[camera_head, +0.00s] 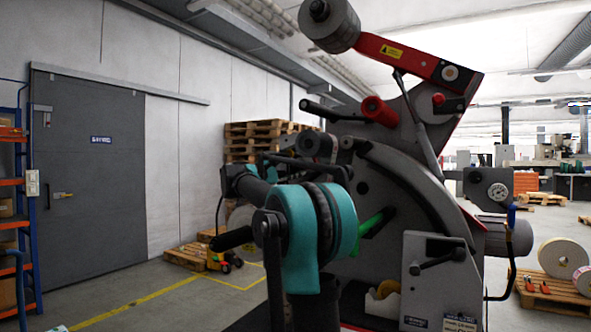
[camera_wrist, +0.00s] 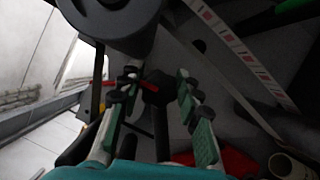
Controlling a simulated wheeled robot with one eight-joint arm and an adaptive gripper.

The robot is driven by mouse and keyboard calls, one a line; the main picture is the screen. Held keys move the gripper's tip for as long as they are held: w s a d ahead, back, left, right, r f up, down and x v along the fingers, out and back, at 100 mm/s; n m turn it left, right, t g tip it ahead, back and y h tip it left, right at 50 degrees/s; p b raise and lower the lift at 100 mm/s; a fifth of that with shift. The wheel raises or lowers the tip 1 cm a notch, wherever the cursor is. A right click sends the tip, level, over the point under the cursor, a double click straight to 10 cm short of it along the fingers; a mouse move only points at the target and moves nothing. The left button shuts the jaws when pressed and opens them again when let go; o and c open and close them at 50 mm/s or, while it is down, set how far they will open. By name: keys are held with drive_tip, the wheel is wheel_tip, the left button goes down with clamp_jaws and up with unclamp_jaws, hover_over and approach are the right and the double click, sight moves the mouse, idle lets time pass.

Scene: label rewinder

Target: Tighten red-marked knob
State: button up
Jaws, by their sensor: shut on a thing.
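A dark knob (camera_wrist: 157,88) shows in the wrist view between the fingertips of my gripper (camera_wrist: 157,80). The fingers with green pads stand on either side of it, and my gripper is shut on the knob. A thin red piece (camera_wrist: 103,83) shows at the left, by the left finger; I cannot tell if it is the knob's mark. In the head view my teal arm reaches towards the grey label rewinder (camera_head: 378,192) and hides the fingers and knob.
A large dark roller (camera_wrist: 110,18) is close above the left finger. A label strip (camera_wrist: 238,50) runs at the right. In the head view, a red arm (camera_head: 405,58) juts from the machine's top, and a clamp lever (camera_head: 436,262) sits at lower right. Pallets (camera_head: 262,135) stand behind.

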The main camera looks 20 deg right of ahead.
drive_tip(key=shift+m, duration=0.5)
drive_tip(key=o, duration=1.2)
drive_tip(key=v, duration=1.2)
drive_tip(key=shift+r, duration=0.15)
